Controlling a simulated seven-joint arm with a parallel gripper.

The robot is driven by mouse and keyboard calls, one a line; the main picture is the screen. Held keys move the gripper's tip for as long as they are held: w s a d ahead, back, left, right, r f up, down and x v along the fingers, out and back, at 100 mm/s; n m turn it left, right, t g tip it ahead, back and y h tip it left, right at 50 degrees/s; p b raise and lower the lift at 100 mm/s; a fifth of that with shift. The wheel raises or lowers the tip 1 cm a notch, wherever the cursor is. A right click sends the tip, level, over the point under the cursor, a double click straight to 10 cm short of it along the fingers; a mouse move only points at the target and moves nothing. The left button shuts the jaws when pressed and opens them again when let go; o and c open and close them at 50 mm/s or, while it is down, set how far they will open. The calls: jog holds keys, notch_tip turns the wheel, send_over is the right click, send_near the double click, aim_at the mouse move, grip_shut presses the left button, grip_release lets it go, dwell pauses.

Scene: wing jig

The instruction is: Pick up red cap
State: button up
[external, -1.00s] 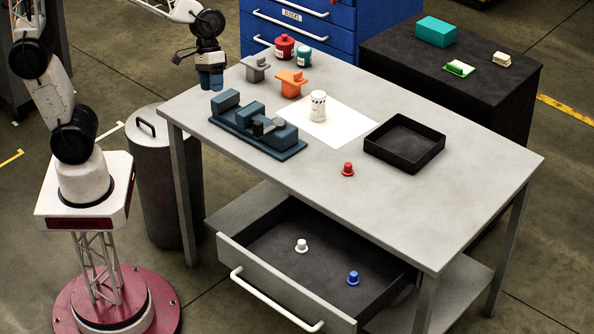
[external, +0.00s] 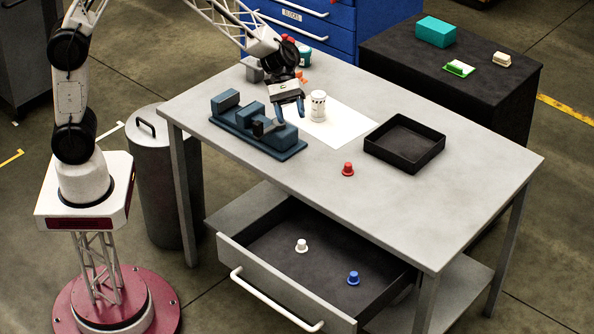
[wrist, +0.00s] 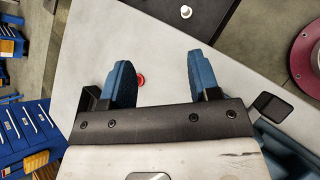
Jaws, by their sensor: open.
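The red cap (external: 347,169) stands on the grey table, in front of the black tray. In the wrist view the red cap (wrist: 141,80) shows just right of the left finger, which may hide part of it. My gripper (external: 290,112) is open and empty above the table, over the area between the blue fixture and the white canister. It is up and to the left of the cap, clearly apart from it. In the wrist view the two blue fingers of my gripper (wrist: 159,66) are spread wide with nothing held between them.
The blue fixture (external: 292,147), white canister (external: 318,105) on a white sheet (external: 350,124), and black tray (external: 432,156) stand on the table. The open drawer (external: 262,262) below holds a white cap (external: 301,246) and blue cap (external: 353,278). The table's front right is clear.

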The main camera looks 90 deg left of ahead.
aim_at(348, 164)
jog(key=w+a+f+n+t, duration=0.1)
jog(key=w+f+n, duration=0.1)
jog(key=w+f, duration=0.2)
jog(key=w+a+f+n+t+h, duration=0.1)
jog(key=w+f+n, duration=0.2)
jog(key=w+f, duration=0.2)
jog(key=w+a+f+n+t+h, duration=0.1)
jog(key=w+a+f+n, duration=0.1)
jog(key=w+f, duration=0.3)
jog(key=shift+w+f+n+t, duration=0.2)
jog(key=shift+f+n+t, duration=0.1)
jog(key=shift+f+n, duration=0.1)
jog(key=shift+d, duration=0.15)
jog(key=shift+x, duration=1.15)
jog(key=shift+d, duration=0.15)
jog(key=shift+x, duration=2.5)
jog(key=shift+w, duration=0.1)
jog(key=c, duration=1)
